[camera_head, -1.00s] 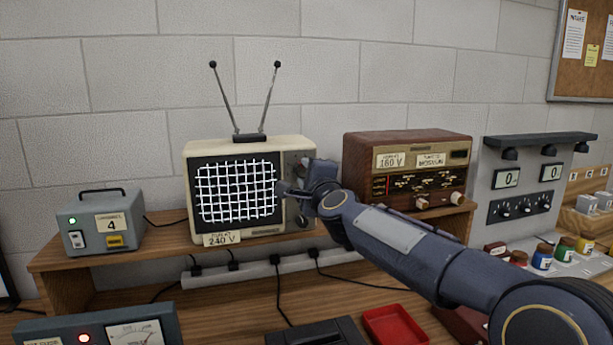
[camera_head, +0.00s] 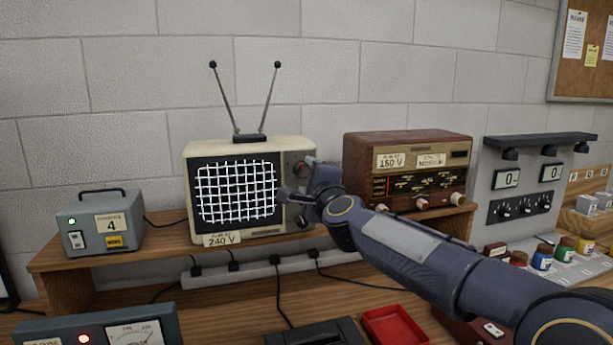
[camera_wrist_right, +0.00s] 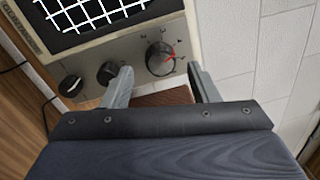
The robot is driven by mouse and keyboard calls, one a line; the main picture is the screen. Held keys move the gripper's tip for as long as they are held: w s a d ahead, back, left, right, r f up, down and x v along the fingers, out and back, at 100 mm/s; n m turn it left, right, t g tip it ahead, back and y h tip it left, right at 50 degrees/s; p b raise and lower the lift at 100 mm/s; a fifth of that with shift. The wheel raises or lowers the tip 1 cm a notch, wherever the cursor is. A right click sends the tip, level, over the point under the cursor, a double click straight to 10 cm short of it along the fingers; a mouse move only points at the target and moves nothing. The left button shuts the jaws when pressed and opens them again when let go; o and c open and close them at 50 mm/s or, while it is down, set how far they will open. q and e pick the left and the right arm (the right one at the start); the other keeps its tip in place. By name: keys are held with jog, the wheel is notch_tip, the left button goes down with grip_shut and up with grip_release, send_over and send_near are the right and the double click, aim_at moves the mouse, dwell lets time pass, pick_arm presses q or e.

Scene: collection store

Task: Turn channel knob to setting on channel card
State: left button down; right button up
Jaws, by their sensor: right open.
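The television (camera_head: 250,146) stands on the wooden shelf with a white grid on its screen. Its large dark channel knob (camera_head: 300,168) sits high on the right-hand panel. In the right wrist view the knob (camera_wrist_right: 160,58) has a red pointer aimed to the right, with small marks around it too small to read. The channel card (camera_head: 111,223) on the grey box reads 4. My left gripper is out of view.
Two smaller knobs (camera_wrist_right: 107,72) (camera_wrist_right: 70,87) sit beside the large one; my left-hand finger in the wrist view partly covers the nearer. A brown radio (camera_head: 408,170) stands close to the right. The antenna (camera_head: 246,105) rises above the television. A red tray (camera_head: 395,325) lies below.

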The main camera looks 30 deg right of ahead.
jog(key=v, duration=0.6)
jog(key=shift+w, duration=0.1)
jog(key=s+a+f+n+g+y, duration=0.4)
jog(key=s+a+f+n+y, duration=0.4)
jog(key=s+a+f+n, duration=0.3)
jog(key=s+a+f+n+g, duration=0.2)
jog(key=s+f+n+g, duration=0.2)
jog(key=s+f, duration=0.5)
jog(key=s+a+f+n+g, duration=0.1)
jog(key=s+f+n+g, duration=0.3)
jog(key=s+f, duration=0.5)
jog(key=shift+a+n+g, duration=0.3)
jog(key=shift+a+n, duration=0.1)
jog(key=shift+n, duration=0.8)
